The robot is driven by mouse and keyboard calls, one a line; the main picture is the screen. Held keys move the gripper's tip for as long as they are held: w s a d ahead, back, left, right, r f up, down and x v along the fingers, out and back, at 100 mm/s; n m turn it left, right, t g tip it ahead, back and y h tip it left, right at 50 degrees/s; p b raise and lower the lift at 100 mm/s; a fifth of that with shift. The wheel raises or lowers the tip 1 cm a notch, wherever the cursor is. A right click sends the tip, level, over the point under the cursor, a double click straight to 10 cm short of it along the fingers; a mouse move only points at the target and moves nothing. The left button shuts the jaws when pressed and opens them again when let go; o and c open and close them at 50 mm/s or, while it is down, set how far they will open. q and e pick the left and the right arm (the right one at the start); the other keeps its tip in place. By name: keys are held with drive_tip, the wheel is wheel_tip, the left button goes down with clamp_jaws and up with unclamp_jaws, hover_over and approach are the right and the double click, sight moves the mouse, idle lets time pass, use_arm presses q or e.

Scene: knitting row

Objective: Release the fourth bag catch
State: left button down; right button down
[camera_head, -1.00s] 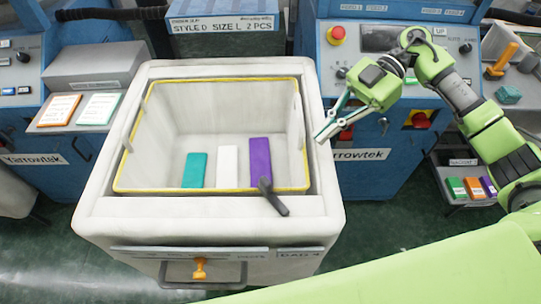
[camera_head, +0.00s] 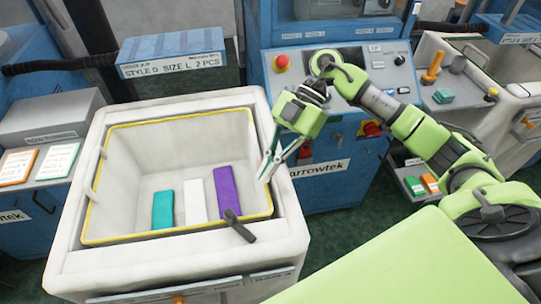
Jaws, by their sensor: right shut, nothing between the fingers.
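A white bin (camera_head: 283,233) with a yellow-edged liner stands at the left, tilted in the picture. A black lever (camera_head: 240,226) sits on its near rim, towards the right corner, angled across the edge. An orange knob (camera_head: 178,299) on the bin's front shows only partly at the bottom edge. Which of these is the catch, I cannot tell. My right gripper (camera_head: 268,172) is shut and empty, pointing down by the bin's right rim, above and right of the lever and apart from it. Whether it touches the rim is unclear. My left gripper is not in view.
Inside the bin lie a teal block (camera_head: 163,210), a white block (camera_head: 195,200) and a purple block (camera_head: 226,190). A blue machine (camera_head: 340,190) with a red button (camera_head: 282,62) stands behind my right gripper. Another bin (camera_head: 515,75) is at the far right.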

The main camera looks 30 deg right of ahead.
sight(239, 225)
drive_tip(key=s+a+f+p, duration=0.2)
drive_tip(key=a+f, duration=0.1)
drive_tip(key=a, duration=0.4)
drive_tip(key=shift+s+p, duration=0.35)
drive_tip(key=shift+a, duration=0.1)
